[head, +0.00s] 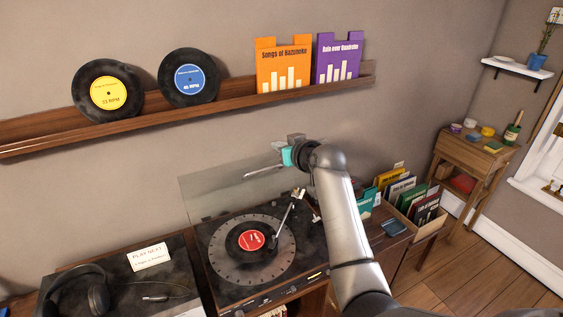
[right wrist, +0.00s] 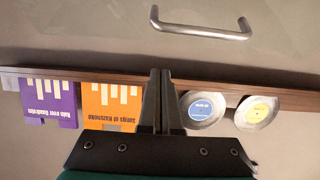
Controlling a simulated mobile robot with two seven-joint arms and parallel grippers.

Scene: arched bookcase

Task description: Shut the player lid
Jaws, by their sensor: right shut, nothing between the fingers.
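The record player (head: 216,244) stands on the cabinet with its clear lid (head: 212,188) tilted up open behind the deck. The lid's metal bar handle (head: 263,173) is near its upper edge; in the right wrist view the handle (right wrist: 200,33) lies beyond my fingertips, apart from them. A black record with a red label (head: 251,240) lies on the platter, the tonearm (head: 291,208) reaching over it. My right gripper (head: 279,145) is shut and empty, close to the handle and slightly above it; its shut fingers show in the wrist view (right wrist: 161,72). My left gripper is out of view.
A wall shelf (head: 190,108) holds two records and two sleeves, orange (head: 283,66) and purple (head: 338,59). Headphones (head: 97,293) and a "Play next" card (head: 149,257) lie left of the player. A record crate (head: 428,229) stands to the right. My right arm crosses the player's right side.

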